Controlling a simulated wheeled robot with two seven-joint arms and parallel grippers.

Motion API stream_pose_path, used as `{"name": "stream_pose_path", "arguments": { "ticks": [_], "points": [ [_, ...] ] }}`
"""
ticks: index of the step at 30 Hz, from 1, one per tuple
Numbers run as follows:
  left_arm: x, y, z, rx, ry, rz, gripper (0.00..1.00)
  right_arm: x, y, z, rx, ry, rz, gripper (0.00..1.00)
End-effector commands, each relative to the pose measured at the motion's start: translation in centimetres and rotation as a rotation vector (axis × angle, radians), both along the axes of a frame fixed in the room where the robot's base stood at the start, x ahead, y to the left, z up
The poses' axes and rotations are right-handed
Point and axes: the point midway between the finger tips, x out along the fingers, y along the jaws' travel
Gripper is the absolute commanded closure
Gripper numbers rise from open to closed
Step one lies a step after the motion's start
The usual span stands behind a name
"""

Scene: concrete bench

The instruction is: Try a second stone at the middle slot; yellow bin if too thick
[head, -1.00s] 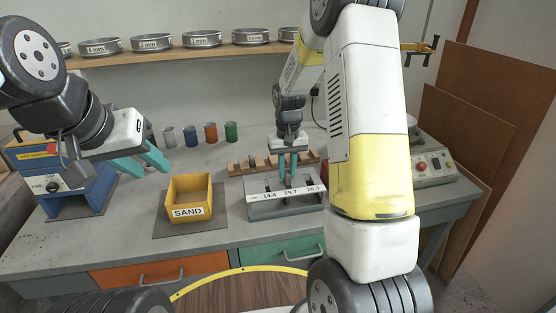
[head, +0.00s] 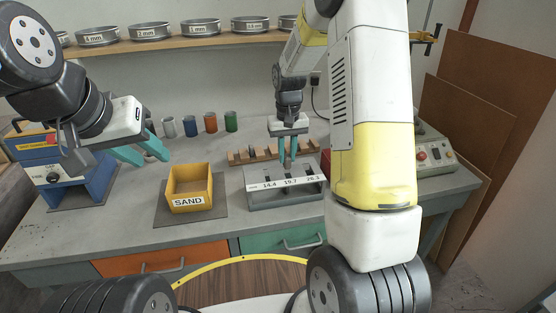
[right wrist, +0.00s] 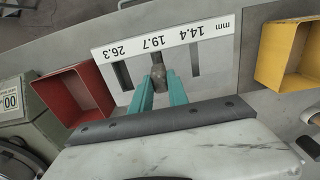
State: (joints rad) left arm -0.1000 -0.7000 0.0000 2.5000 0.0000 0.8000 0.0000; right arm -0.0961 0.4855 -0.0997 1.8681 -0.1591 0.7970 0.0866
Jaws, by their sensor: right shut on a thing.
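The slotted gauge (head: 258,200) lies on the bench, marked 14.4, 19.7 and 26.3 mm; its slots show in the right wrist view (right wrist: 217,70). My right gripper (head: 288,164) is over it, shut on a dark brownish stone (right wrist: 158,72). In the right wrist view the stone is at the middle, 19.7 slot; I cannot tell whether it touches the gauge. The yellow bin (head: 170,190), labelled SAND, stands left of the gauge, its visible inside empty. My left gripper (head: 148,158) is open and empty, above the bench at the left.
A wooden rack (head: 240,158) stands behind the gauge. A red bin (right wrist: 70,98) is beside the gauge, mostly hidden by my right arm in the head view. Several coloured cups (head: 210,122) stand behind. A blue machine (head: 92,185) is at the left, a control box (head: 436,158) at the right.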

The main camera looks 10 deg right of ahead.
Motion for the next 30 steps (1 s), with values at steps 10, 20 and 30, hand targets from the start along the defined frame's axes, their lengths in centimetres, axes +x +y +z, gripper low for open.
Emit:
{"name": "stream_pose_path", "arguments": {
  "ticks": [10,20,30],
  "points": [
    [0.0,0.0,0.0,0.0,0.0,0.0,0.64,0.1,0.0,2.2,0.0,-0.003,0.0,1.0],
    [0.0,0.0,0.0,0.0,0.0,0.0,0.64,0.1,0.0,4.1,0.0,-0.002,0.0,1.0],
    [0.0,0.0,0.0,0.0,0.0,0.0,0.64,0.0,0.0,4.5,0.0,-0.001,0.0,1.0]
  ]
}}
